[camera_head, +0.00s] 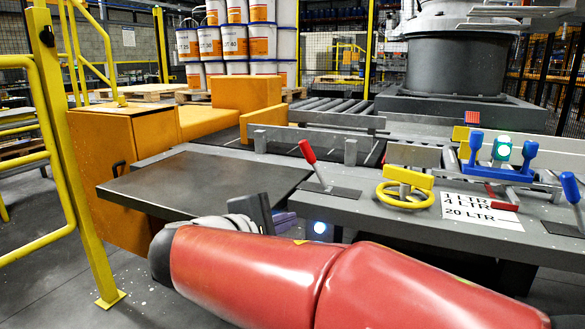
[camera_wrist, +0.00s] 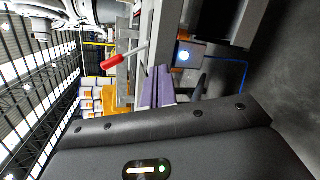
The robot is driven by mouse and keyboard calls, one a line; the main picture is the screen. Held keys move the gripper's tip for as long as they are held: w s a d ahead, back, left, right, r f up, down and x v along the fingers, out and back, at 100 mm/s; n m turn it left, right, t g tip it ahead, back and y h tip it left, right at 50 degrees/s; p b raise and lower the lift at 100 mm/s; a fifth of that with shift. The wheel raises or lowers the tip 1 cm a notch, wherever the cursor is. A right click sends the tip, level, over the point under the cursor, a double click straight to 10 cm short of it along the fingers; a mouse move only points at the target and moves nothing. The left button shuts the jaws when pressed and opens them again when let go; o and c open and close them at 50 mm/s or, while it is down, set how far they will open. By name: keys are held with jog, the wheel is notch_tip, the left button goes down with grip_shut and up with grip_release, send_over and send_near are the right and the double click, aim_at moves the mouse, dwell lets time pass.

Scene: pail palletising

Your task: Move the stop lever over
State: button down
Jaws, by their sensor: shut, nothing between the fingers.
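A lever with a red handle (camera_head: 308,152) and a thin metal shaft stands on a dark base plate on the grey bench, tilted to the upper left. Its red handle (camera_wrist: 112,61) also shows in the wrist view, above and left of my fingers. My gripper (camera_head: 288,219) is at the bench's front edge, below and left of the lever and apart from it. Its purple fingers (camera_wrist: 158,86) are shut with nothing between them. My red arm hides part of the bench front. A second lever with a blue handle (camera_head: 569,187) stands at the right edge.
A yellow handwheel (camera_head: 405,196) and a litre label plate (camera_head: 482,212) lie right of the red lever. A blue-handled fixture (camera_head: 500,168) stands behind them. The dark flat plate (camera_head: 205,185) at left is clear. A yellow guard rail (camera_head: 75,170) stands further left.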

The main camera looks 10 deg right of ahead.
jog(key=w+a+r+n+t, duration=0.2)
jog(key=w+a+r+t, duration=0.1)
jog(key=a, duration=0.4)
jog(key=shift+a+r+n+t+h, duration=0.3)
jog(key=shift+a+r+t+h, duration=0.1)
jog(key=shift+r, duration=0.1)
jog(key=shift+d, duration=0.1)
jog(key=p, duration=0.2)
send_near(317, 170)
jog(key=w+r, duration=0.3)
jog(key=w, duration=0.5)
jog(key=shift+w+d, duration=0.25)
jog(key=shift+d, duration=0.15)
jog(key=shift+d+b, duration=0.1)
jog(key=shift+b, duration=0.5)
